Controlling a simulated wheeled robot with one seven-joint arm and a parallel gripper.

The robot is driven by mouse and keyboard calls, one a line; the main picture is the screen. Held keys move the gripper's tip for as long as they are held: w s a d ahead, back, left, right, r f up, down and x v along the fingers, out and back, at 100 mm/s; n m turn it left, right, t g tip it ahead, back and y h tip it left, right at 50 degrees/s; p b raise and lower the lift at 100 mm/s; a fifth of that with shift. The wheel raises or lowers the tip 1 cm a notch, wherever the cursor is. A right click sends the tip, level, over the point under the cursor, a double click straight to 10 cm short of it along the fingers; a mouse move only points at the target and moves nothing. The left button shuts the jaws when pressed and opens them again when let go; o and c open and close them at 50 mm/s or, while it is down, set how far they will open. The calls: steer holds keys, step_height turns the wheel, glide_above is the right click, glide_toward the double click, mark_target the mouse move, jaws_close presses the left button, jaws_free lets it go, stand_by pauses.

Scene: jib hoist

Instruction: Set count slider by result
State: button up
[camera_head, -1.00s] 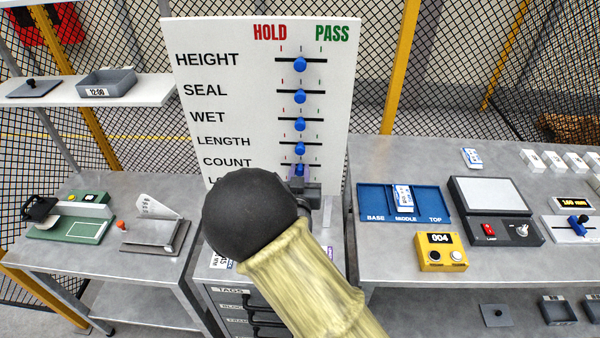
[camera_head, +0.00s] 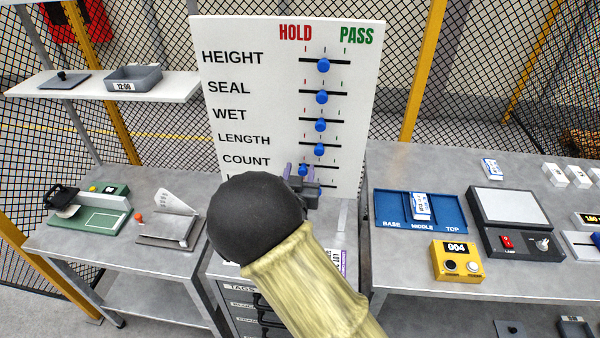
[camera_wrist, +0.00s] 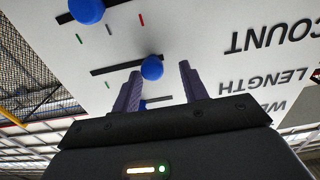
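The white slider board (camera_head: 230,35) stands upright, with HOLD in red at top left and PASS in green at top right. The COUNT knob (camera_head: 303,170), blue, sits left of the middle, on the HOLD side. The HEIGHT (camera_head: 323,65), SEAL (camera_head: 321,97), WET (camera_head: 320,125) and LENGTH (camera_head: 319,149) knobs are near mid-track. My gripper (camera_head: 302,172) is at the COUNT row. In the wrist view, upside down, its spread fingers (camera_wrist: 160,75) straddle the COUNT knob (camera_wrist: 152,68), closer to the left finger; contact is unclear.
Right bench: a blue tray (camera_head: 384,223) marked BASE, MIDDLE, TOP has a white item (camera_head: 421,206) in MIDDLE. A yellow counter (camera_head: 456,260) reads 004 beside a dark lamp unit (camera_head: 480,228). Left bench (camera_head: 70,237) holds a green device (camera_head: 85,218) and a grey stand (camera_head: 170,236).

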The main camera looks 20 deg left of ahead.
steer(key=shift+d, duration=0.15)
steer(key=shift+s+f, duration=0.1)
steer(key=shift+s, duration=0.35)
steer(key=s+d+b, duration=0.2)
steer(key=s+b, duration=0.2)
steer(key=s, duration=1.2)
steer(key=shift+s+d+b, duration=0.15)
steer(key=shift+d+b, duration=0.15)
steer(key=shift+b, duration=0.1)
steer(key=w+d+f+m+g+h, duration=0.1)
steer(key=w+d+f+g, duration=0.25)
steer(key=d, duration=0.25)
steer(key=w+d+f+g, duration=0.3)
steer(key=d+g, duration=0.1)
steer(key=d, duration=0.2)
steer(key=s+d+g+h, duration=0.1)
steer(key=s+d+g, duration=0.3)
steer(key=d, duration=0.5)
steer(key=s+d+g, duration=0.3)
steer(key=s+d, duration=0.4)
steer(key=d, duration=0.3)
steer(key=shift+f+m+g+h, duration=0.25)
steer(key=shift+m+g+h, duration=0.1)
steer(key=shift+m+h, duration=0.05)
